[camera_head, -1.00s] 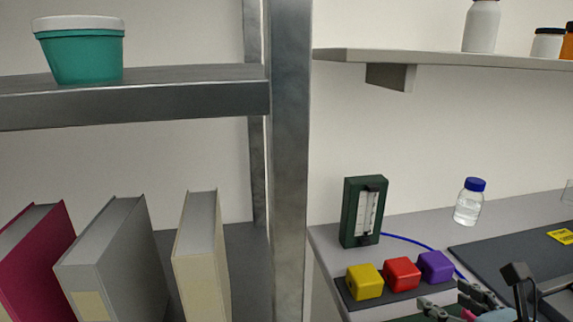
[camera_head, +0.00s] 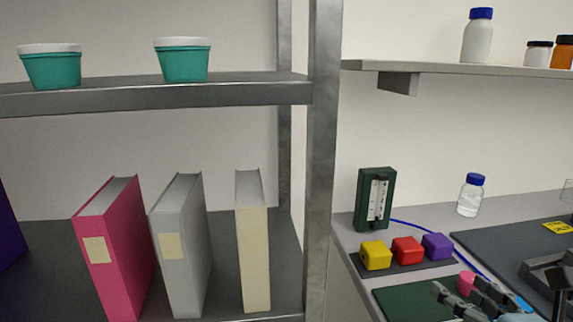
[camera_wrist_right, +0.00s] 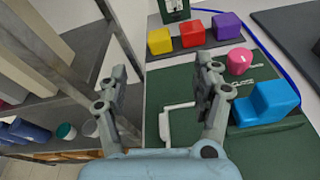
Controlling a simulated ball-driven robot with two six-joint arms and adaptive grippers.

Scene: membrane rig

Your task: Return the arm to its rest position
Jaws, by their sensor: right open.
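The green mat (camera_wrist_right: 185,70) and a white bracket-like shape (camera_wrist_right: 178,107) show below and between the fingers. A pink round piece (camera_wrist_right: 239,61) and a blue stepped block (camera_wrist_right: 268,101) lie to the right of the fingers, apart from them. My left gripper is not in view.
Yellow (camera_head: 376,255), red (camera_head: 407,250) and purple (camera_head: 437,246) blocks sit in a row before a dark gauge (camera_head: 375,199). A capped bottle (camera_head: 470,195) stands behind.

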